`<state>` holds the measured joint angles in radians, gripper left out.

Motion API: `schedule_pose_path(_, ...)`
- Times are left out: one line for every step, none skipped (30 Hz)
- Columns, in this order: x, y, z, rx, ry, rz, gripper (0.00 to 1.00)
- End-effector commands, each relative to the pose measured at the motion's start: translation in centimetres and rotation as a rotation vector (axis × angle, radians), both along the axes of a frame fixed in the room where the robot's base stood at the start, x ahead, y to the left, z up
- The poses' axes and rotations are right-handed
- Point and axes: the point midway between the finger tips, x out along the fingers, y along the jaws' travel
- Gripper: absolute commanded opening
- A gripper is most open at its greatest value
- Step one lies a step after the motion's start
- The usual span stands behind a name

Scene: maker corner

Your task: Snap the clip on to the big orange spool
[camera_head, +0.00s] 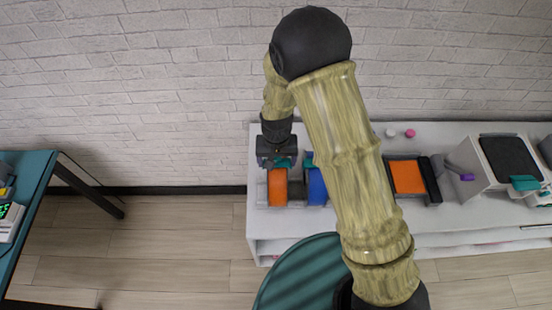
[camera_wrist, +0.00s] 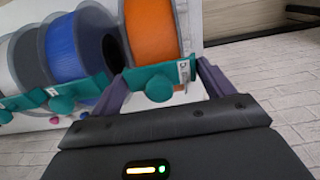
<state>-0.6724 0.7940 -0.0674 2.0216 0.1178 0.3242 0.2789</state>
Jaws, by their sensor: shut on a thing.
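The orange spool (camera_head: 278,188) stands at the left end of the white bench, and its orange face also shows at the top of the wrist view (camera_wrist: 152,28). My gripper (camera_head: 277,157) is right above and behind it. In the wrist view its purple fingers (camera_wrist: 160,76) are closed around a teal clip (camera_wrist: 158,88) with a round knob and a small white label. The clip lies across the near edge of the orange spool in that view. I cannot tell whether it touches or is seated on the rim, as the contact is hidden.
A blue spool (camera_wrist: 66,48) with its own teal clip (camera_wrist: 72,96) stands close beside the orange one, then a grey spool (camera_wrist: 25,62). An orange panel with black edges (camera_head: 407,177) and a white machine (camera_head: 486,180) stand further right.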

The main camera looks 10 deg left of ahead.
Motion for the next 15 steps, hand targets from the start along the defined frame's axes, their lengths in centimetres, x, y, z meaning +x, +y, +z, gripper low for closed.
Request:
schedule_pose_path(0.00, 0.00, 0.00, 0.000, 0.000, 0.000, 0.56)
schedule_pose_path(0.00, 0.00, 0.00, 0.000, 0.000, 0.000, 0.56)
schedule_pose_path(0.00, 0.00, 0.00, 0.000, 0.000, 0.000, 0.56)
schedule_pose_path(0.00, -0.01, -0.02, 0.000, 0.000, 0.000, 0.56)
schedule_pose_path(0.00, -0.01, -0.04, 0.000, 0.000, 0.000, 0.56)
schedule_pose_path(0.00, -0.01, -0.09, 0.000, 0.000, 0.000, 0.56)
schedule_pose_path(0.00, -0.02, -0.14, 0.000, 0.000, 0.000, 0.56)
schedule_pose_path(0.00, -0.02, -0.19, 0.000, 0.000, 0.000, 0.56)
schedule_pose_path(0.00, -0.02, -0.26, 0.000, 0.000, 0.000, 0.56)
schedule_pose_path(0.00, -0.03, -0.31, 0.000, 0.000, 0.000, 0.56)
schedule_pose_path(0.00, -0.03, -0.36, 0.000, 0.000, 0.000, 0.56)
schedule_pose_path(0.00, -0.03, -0.43, 0.000, 0.000, 0.000, 0.56)
schedule_pose_path(0.00, -0.04, -0.48, 0.000, 0.000, 0.000, 0.56)
schedule_pose_path(0.00, -0.04, -0.52, 0.000, 0.000, 0.000, 0.56)
schedule_pose_path(0.00, -0.05, -0.57, 0.000, 0.000, 0.000, 0.56)
